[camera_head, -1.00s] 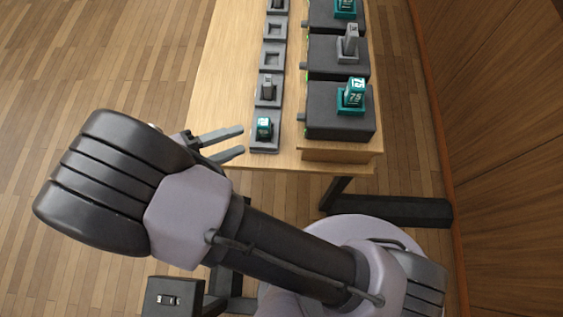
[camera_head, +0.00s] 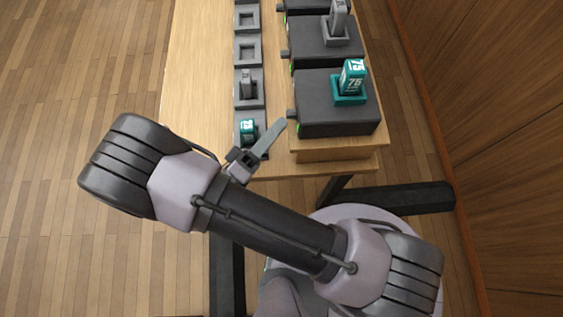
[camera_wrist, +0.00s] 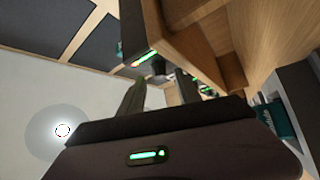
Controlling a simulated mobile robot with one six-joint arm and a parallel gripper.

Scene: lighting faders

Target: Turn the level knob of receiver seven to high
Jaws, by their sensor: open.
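The receivers are black boxes in a row on a raised wooden shelf. The nearest receiver (camera_head: 335,118) carries a teal block (camera_head: 353,76) marked 75 in a teal holder. A small grey knob (camera_head: 291,113) sticks out of its left side, beside a green light. The receiver behind it (camera_head: 322,48) has a similar knob (camera_head: 285,54). I cannot read which one is seven. My gripper (camera_head: 279,127) is open and empty, its fingertips just in front of the nearest knob, seemingly apart from it. In the wrist view, the fingers (camera_wrist: 160,92) point toward a dark box with a lit level bar (camera_wrist: 145,59).
A row of grey trays stands left of the receivers; the nearest tray holds a small teal block (camera_head: 247,127), the second a grey block (camera_head: 247,84). The shelf's wooden front edge (camera_head: 335,152) lies close right of my gripper. The table's left strip (camera_head: 200,70) is clear.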

